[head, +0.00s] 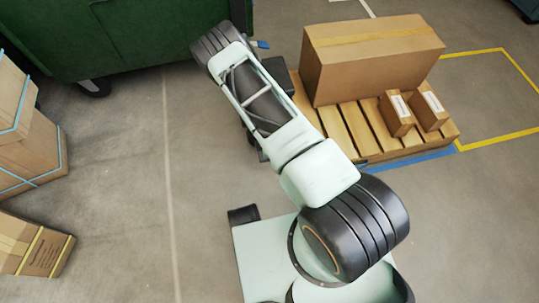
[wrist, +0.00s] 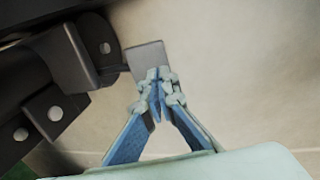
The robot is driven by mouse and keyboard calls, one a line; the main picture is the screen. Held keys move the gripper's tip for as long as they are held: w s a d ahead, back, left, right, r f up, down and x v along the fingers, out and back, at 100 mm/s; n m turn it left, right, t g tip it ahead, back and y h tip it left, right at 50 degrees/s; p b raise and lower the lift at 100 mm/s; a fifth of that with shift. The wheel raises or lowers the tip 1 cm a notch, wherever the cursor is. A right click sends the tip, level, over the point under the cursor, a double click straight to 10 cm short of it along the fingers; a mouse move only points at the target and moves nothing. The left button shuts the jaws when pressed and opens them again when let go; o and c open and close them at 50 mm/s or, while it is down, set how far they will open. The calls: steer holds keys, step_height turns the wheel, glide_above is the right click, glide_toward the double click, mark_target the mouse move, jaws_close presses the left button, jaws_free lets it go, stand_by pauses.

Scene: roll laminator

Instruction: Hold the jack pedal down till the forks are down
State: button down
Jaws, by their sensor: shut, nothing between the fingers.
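The jack pedal appears to be the small flat grey plate (wrist: 146,55) in the wrist view, joined to dark metal parts (wrist: 75,55) on its left. My gripper (wrist: 160,75) is shut and empty, its fingertips overlapping the lower right of the plate. I cannot tell whether they press on it or are just above it. In the head view my arm covers most of the jack; a black block (head: 279,75) shows beside the arm. The forks are not clearly visible, so their height cannot be told.
A wooden pallet (head: 347,128) bears a large carton (head: 370,65) and two small boxes, right of my arm. A green machine (head: 130,38) stands at the back left. Strapped cartons (head: 30,140) are at the left edge. Floor at left centre is clear.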

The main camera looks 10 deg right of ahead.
steer(key=p+v, duration=0.1)
steer(key=v, duration=0.5)
steer(key=shift+s+r, duration=0.1)
stand_by(0.3)
